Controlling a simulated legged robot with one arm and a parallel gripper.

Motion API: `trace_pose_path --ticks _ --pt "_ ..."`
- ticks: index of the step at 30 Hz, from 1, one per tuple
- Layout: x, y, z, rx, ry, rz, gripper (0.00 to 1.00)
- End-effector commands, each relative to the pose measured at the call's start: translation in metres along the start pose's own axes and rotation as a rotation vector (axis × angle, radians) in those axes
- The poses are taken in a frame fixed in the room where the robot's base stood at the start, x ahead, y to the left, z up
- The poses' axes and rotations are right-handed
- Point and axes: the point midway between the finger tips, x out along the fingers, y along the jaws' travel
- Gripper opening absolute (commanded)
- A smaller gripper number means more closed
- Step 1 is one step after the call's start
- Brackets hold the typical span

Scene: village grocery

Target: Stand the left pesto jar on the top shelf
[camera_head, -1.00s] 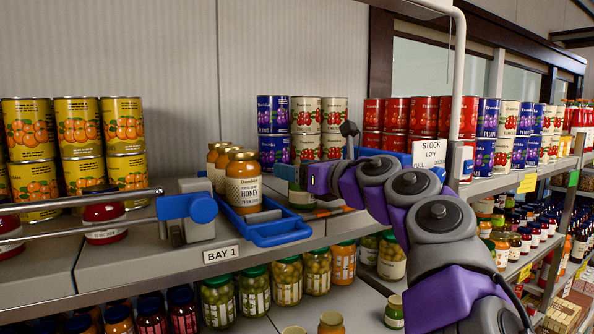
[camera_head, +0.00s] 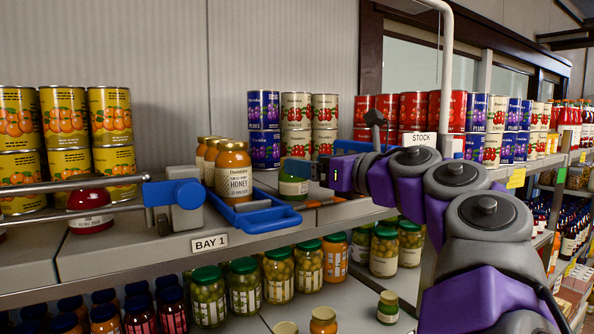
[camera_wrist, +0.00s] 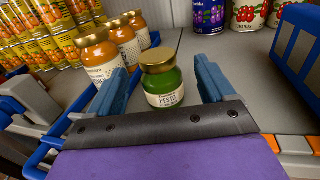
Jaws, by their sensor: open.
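A green pesto jar (camera_head: 294,187) with a gold lid stands upright on the top shelf, right of the blue tray of honey jars. In the wrist view the pesto jar (camera_wrist: 162,84) shows its label, between and beyond my two blue fingers. My gripper (camera_wrist: 160,88) is open, with a gap visible on each side of the jar. In the head view my gripper (camera_head: 304,170) reaches in from the right at the jar and partly hides it. A similar small green jar with a gold lid (camera_head: 388,308) stands on the lower shelf; its label is too small to read.
Honey jars (camera_head: 233,174) stand in the blue tray (camera_head: 270,222) just left of the pesto jar. Stacked plum and tomato cans stand behind. A metal rail with a blue clamp (camera_head: 178,193) is at left. A white post and stock sign (camera_head: 418,141) are near my arm.

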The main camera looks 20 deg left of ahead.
Motion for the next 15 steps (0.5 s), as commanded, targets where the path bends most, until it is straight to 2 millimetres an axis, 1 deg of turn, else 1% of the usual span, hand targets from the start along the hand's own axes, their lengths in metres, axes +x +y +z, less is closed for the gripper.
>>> trace_pose_path --ticks 3,7,12,15 --pt "-0.019 0.000 -0.002 0.001 0.001 -0.002 0.82" --pt "-0.034 0.000 -0.001 0.000 0.001 -0.002 0.82" --pt "-0.046 0.001 -0.001 0.000 0.001 0.000 0.82" --pt "-0.048 0.001 -0.001 0.000 0.001 0.000 0.82"
